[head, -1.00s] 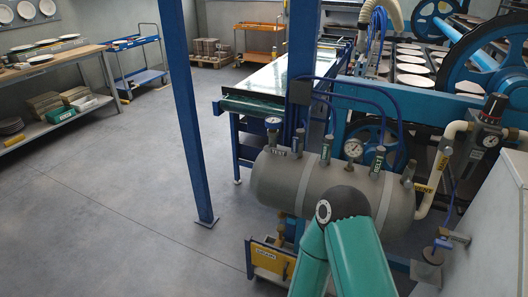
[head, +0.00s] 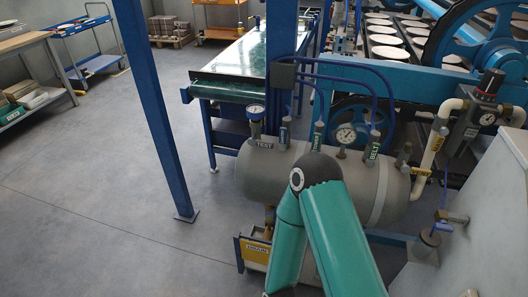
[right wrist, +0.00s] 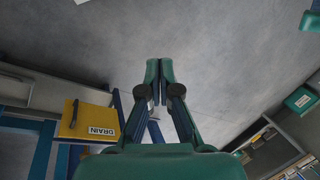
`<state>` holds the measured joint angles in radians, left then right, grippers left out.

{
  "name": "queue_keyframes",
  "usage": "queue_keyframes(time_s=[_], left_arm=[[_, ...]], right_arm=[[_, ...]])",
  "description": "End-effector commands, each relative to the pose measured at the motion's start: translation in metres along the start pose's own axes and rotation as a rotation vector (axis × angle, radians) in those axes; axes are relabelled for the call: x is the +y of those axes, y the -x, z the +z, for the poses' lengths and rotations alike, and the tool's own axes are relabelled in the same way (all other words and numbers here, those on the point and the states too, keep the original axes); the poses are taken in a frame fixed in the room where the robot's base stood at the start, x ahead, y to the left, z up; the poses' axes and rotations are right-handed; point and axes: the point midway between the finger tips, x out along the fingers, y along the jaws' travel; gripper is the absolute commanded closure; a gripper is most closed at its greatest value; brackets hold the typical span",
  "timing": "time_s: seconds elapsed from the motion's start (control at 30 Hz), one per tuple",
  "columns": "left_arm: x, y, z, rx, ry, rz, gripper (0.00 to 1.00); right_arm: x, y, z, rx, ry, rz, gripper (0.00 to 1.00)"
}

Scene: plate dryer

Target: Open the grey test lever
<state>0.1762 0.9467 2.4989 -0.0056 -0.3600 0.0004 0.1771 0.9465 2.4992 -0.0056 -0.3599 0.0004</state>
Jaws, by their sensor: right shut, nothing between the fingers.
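The grey tank (head: 330,183) lies on its side in the head view. The test lever is not seen in the right wrist view. My left gripper is in no view.
A yellow DRAIN panel (right wrist: 90,120) with a dark handle shows at the left of the right wrist view, and low beside the tank (head: 254,253) in the head view. A blue post (head: 160,120) stands left of the tank. Floor between is clear.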

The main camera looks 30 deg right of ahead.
Motion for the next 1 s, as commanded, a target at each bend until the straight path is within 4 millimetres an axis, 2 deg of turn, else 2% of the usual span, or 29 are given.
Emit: queue_keyframes(time_s=[0.17,0.27,0.37,0.47,0.5,0.57,0.6,0.67,0.73,0.83,0.9,1.0], left_arm=[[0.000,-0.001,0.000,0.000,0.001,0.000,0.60],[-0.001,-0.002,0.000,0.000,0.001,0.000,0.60],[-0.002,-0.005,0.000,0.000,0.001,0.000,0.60],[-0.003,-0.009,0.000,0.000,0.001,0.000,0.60],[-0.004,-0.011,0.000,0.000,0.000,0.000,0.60],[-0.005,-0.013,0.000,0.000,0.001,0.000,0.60],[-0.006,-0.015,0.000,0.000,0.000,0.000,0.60],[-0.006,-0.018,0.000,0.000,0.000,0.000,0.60],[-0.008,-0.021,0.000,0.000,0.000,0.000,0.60],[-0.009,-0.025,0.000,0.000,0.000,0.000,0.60],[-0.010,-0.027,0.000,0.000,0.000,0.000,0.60],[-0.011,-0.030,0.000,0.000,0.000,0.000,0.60]], right_arm=[[0.000,0.000,-0.007,0.019,-0.028,0.003,1.00],[-0.004,-0.001,-0.027,0.083,-0.135,0.011,1.00],[-0.002,0.004,-0.068,0.208,-0.340,0.012,1.00],[0.002,0.021,-0.126,0.393,-0.646,-0.028,1.00],[0.004,0.032,-0.152,0.480,-0.791,-0.064,1.00],[0.008,0.053,-0.192,0.616,-1.023,-0.145,1.00],[0.011,0.070,-0.217,0.707,-1.181,-0.218,1.00],[0.015,0.100,-0.251,0.835,-1.414,-0.356,1.00],[0.020,0.138,-0.283,0.965,-1.674,-0.555,1.00],[0.028,0.193,-0.316,1.104,-2.004,-0.900,1.00],[0.034,0.228,-0.329,1.161,-2.189,-1.162,1.00],[0.041,0.270,-0.337,1.189,-2.379,-1.519,1.00]])
